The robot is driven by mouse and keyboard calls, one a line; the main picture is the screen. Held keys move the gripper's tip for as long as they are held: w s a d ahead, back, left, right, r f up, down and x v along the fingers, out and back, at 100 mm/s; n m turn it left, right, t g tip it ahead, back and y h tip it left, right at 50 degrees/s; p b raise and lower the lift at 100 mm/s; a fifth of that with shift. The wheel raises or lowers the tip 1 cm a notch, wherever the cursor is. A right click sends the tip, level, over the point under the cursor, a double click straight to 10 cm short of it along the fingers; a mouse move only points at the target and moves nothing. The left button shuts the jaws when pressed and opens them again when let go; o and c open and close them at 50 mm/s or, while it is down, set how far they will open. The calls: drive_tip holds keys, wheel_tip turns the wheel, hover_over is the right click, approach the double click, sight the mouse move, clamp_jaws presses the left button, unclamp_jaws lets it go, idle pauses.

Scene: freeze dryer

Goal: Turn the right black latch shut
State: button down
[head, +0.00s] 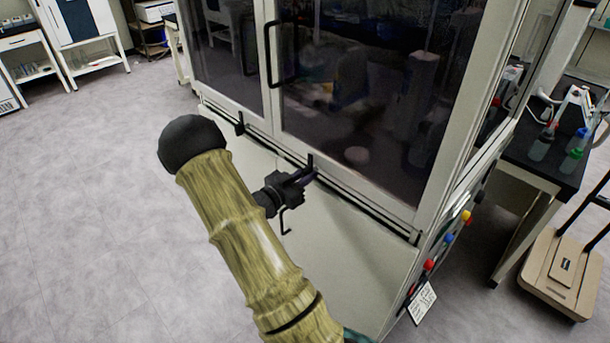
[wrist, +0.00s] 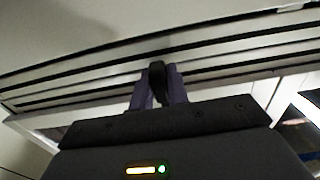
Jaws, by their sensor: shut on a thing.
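The right black latch (head: 310,161) is a small dark tab at the lower edge of the freeze dryer's glass doors, and it points upward. My gripper (head: 304,178) is at this latch. In the wrist view the latch (wrist: 156,78) stands between the two purple-grey fingers of my gripper (wrist: 159,90), which are shut on it. The lower part of the latch is hidden by the fingers and the gripper body. The left black latch (head: 240,123) stands apart from my gripper, further left on the same ledge.
The right glass door (head: 380,90) and left glass door (head: 225,45) look closed, with black handles (head: 274,55). Coloured buttons (head: 448,238) sit on the cabinet's right side. A black-topped bench (head: 545,165) and a beige cart (head: 562,270) stand at right. Floor (head: 85,200) at left is clear.

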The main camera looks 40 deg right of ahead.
drive_tip(key=shift+f, duration=0.1)
drive_tip(key=c, duration=1.4)
unclamp_jaws()
drive_tip(key=s+a+b, duration=0.1)
drive_tip(key=a, duration=1.6)
drive_tip(key=shift+s+a+b, duration=0.2)
drive_tip(key=shift+s+b, duration=0.05)
drive_tip(key=shift+b, duration=0.15)
